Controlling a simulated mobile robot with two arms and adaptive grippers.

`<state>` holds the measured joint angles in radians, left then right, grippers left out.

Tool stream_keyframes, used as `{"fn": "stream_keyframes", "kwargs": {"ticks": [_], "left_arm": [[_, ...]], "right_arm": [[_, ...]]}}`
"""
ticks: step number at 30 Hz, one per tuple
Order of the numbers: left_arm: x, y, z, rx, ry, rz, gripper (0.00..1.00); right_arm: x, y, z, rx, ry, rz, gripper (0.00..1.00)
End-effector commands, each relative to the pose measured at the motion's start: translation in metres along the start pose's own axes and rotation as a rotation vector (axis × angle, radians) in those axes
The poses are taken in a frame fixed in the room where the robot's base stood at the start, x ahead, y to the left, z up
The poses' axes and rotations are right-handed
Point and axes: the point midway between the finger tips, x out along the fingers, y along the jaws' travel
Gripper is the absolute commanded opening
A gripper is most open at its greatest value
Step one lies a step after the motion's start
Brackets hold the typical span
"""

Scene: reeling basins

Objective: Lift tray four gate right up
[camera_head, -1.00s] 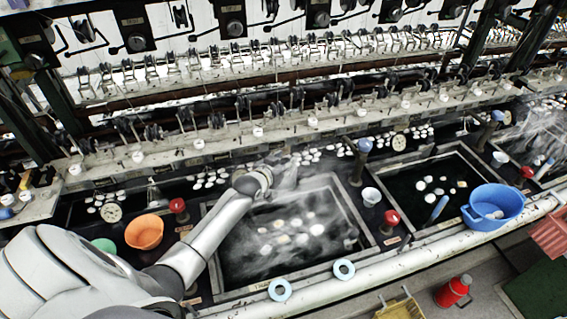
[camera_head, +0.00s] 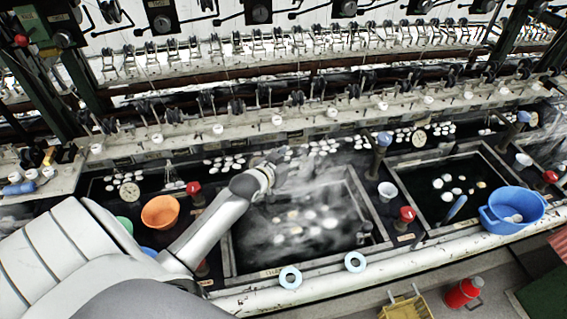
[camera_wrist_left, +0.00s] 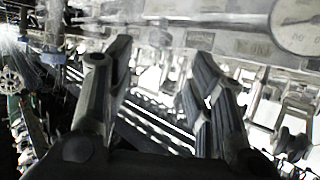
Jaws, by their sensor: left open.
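My left gripper (camera_head: 276,172) is above the back left part of the steaming middle basin (camera_head: 372,200), with its arm reaching in from the lower left. It holds nothing that I can see. In the left wrist view its two fingers (camera_wrist_left: 156,75) stand apart, with blurred metal machine parts and a round dial beyond them. The basin's front label is too small to read, so I cannot tell which tray is number four. I cannot single out its right gate; steam and my arm cover part of that area. My right gripper is not in view.
Red-knobbed posts (camera_head: 406,215) and a blue-topped post (camera_head: 383,140) stand beside the basins. An orange bowl (camera_head: 160,212) sits left and a blue tub (camera_head: 512,210) right. Two pale blue rings (camera_head: 290,277) lie on the front ledge. The reeling frame (camera_head: 300,125) runs behind.

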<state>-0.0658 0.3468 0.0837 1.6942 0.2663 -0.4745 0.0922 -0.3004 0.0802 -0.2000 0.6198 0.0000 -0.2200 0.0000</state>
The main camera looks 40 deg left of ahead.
Motion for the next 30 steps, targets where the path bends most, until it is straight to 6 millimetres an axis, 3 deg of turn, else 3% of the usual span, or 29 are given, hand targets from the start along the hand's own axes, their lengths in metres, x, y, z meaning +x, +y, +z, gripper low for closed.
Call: {"fn": "stream_keyframes", "kwargs": {"ticks": [3, 10, 30], "left_arm": [[-0.018, 0.0, 0.0, 0.001, 0.001, 0.0, 0.5], [-0.037, -0.001, 0.0, 0.001, 0.0, -0.001, 0.5], [-0.039, 0.0, -0.001, 0.0, 0.001, -0.001, 0.5]], "right_arm": [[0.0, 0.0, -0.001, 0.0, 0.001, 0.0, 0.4], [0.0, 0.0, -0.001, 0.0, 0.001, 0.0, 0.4], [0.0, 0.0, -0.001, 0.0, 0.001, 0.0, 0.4]]}}
